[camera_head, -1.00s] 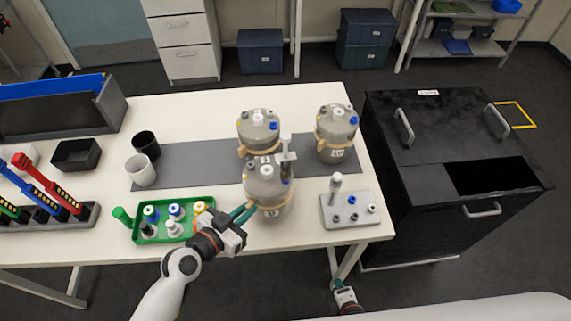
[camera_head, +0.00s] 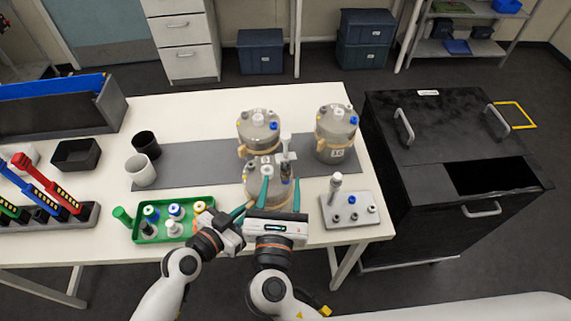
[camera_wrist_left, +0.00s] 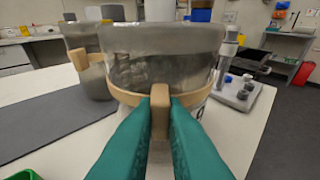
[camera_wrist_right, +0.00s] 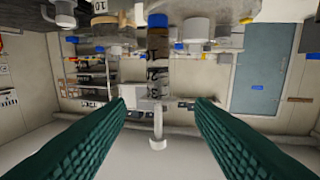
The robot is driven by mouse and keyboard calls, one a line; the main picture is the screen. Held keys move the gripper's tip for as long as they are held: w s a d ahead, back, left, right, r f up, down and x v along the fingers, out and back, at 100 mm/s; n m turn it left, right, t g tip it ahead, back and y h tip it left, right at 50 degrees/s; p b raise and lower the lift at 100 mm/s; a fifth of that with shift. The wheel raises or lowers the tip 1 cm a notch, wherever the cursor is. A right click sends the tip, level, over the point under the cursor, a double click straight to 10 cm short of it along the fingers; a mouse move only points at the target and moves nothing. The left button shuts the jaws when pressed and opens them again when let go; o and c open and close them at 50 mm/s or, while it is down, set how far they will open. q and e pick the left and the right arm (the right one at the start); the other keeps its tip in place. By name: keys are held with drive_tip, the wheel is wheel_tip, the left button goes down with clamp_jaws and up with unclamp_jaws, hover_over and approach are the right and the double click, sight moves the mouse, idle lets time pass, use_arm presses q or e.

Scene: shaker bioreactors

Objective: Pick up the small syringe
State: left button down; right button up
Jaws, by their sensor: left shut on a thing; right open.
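A small syringe-like piece with a pale plunger (camera_head: 286,140) stands upright on the lid of the front vessel (camera_head: 256,172). In the right wrist view, a pale rod with a round end (camera_wrist_right: 157,130) shows between the fingers, apart from both. My right gripper (camera_head: 281,188) is open, with its fingers at the front vessel's top. My left gripper (camera_head: 247,207) is shut on the tan handle of the front vessel, and the handle (camera_wrist_left: 160,108) shows between its fingers in the left wrist view. Another pale syringe-like piece (camera_head: 335,184) stands on the grey metal block (camera_head: 365,218).
Two more vessels (camera_head: 258,128) (camera_head: 337,135) stand behind. A green tray (camera_head: 140,238) of capped bottles is left of my left gripper. Two cups (camera_head: 141,170) (camera_head: 147,143) and a pipette rack (camera_head: 90,215) stand farther left. A black cabinet (camera_head: 440,125) is at right.

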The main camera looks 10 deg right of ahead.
sight(286, 146)
drive_tip(key=w, duration=0.2)
drive_tip(key=w+d, duration=0.1)
drive_tip(key=w, duration=0.4)
drive_tip(key=shift+w+d+f, duration=0.15)
drive_tip(key=shift+w+d, duration=0.15)
drive_tip(key=shift+d, duration=0.05)
clamp_jaws()
drive_tip(key=shift+r, duration=0.55)
wheel_tip(286, 146, up, 2)
drive_tip(key=shift+r, duration=0.2)
drive_tip(key=s+a, duration=0.1)
drive_tip(key=s, duration=0.8)
drive_tip(key=s+a, duration=0.2)
drive_tip(key=s, duration=0.6)
drive_tip(key=shift+s+a, duration=0.25)
drive_tip(key=shift+s, duration=0.1)
use_arm(q)
drive_tip(key=c, duration=1.4)
unclamp_jaws()
